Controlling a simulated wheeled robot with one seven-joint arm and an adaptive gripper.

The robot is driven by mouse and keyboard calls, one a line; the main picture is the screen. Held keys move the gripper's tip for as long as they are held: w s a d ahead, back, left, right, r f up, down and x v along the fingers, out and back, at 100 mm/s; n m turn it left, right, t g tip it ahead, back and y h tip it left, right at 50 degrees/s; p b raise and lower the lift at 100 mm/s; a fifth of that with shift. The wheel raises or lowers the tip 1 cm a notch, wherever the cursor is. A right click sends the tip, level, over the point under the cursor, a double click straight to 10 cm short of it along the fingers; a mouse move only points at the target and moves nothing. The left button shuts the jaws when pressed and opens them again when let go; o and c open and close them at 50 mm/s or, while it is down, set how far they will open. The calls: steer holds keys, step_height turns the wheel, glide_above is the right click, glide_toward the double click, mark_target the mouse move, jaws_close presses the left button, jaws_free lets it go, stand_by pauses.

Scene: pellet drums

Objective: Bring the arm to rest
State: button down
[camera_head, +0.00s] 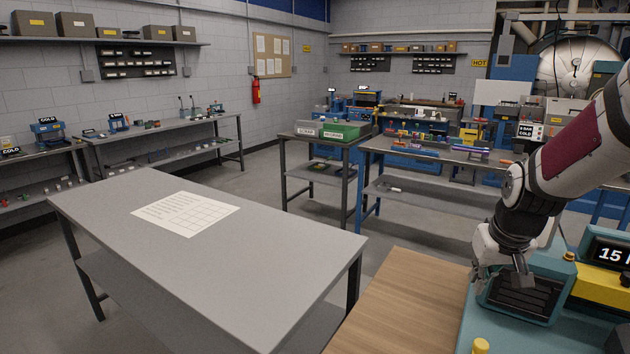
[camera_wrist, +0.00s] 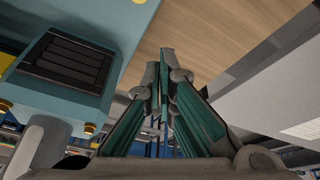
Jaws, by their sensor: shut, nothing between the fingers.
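My gripper (camera_head: 522,277) is at the right in the head view, at the end of my bent arm, in front of a teal machine (camera_head: 530,295) with a dark slatted panel. In the wrist view my gripper's fingers (camera_wrist: 163,62) are together with nothing between them. The wrist view also shows the slatted teal box (camera_wrist: 70,60) to the left of the fingers and a wooden top (camera_wrist: 220,30) beyond them. Whether the gripper touches the machine cannot be told.
A grey table (camera_head: 240,260) with a printed sheet (camera_head: 186,216) stands at left. A wooden surface (camera_head: 410,300) lies left of the teal machine. A green bin (camera_head: 347,131) sits on a stand behind. Workbenches line the walls, with open floor between.

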steer(key=s+a+r, duration=0.3)
steer(key=s+a, duration=0.1)
steer(key=s, duration=0.3)
steer(key=s+a+r+t, duration=0.1)
steer(key=s+a+r, duration=0.3)
steer(key=s, duration=0.3)
steer(key=s+a+r+n, duration=0.1)
steer(key=s+a+r, duration=0.3)
steer(key=s+a, duration=0.2)
steer(key=shift+s+a+r+t+y, duration=0.2)
steer(key=shift+s+r+t+y, duration=0.15)
steer(key=shift+s, duration=0.65)
steer(key=shift+f, duration=0.1)
